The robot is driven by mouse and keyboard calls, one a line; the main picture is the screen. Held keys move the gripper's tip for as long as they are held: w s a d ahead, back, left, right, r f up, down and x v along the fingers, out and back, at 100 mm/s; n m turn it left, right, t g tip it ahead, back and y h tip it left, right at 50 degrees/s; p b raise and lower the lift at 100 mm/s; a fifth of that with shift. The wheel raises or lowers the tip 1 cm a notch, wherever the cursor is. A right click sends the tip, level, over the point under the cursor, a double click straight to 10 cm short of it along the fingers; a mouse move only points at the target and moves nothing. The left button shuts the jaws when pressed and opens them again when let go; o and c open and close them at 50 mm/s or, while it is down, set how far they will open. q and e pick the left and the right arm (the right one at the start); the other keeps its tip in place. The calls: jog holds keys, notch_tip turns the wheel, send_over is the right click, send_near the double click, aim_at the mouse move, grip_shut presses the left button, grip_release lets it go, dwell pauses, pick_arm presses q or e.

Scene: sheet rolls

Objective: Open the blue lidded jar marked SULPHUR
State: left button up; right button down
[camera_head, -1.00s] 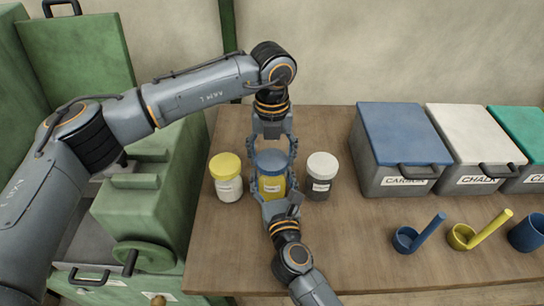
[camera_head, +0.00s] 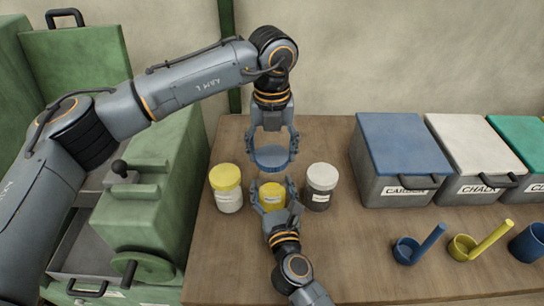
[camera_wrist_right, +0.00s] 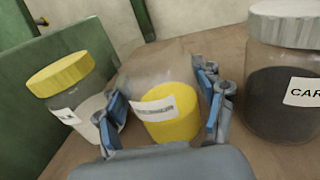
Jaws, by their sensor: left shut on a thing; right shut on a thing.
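The blue lid (camera_head: 271,158) is off the jar and gripped by my left gripper (camera_head: 272,152), which holds it level above and behind the jar. The clear jar (camera_head: 270,193) stands on the table with yellow powder inside and its top open. My right gripper (camera_head: 274,202) is shut around the jar's sides from the front. In the right wrist view the jar (camera_wrist_right: 150,84) sits between the blue finger pads (camera_wrist_right: 165,115); its label is too small and slanted to read surely.
A yellow-lidded jar (camera_head: 226,188) stands close left, and a white-lidded jar (camera_head: 321,187) with dark contents close right. Grey bins with blue (camera_head: 402,140), white (camera_head: 476,143) and green lids stand at right. Scoops (camera_head: 420,246) lie in front of them. Green machinery (camera_head: 150,215) is at left.

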jog(key=shift+c, duration=0.4)
grip_release()
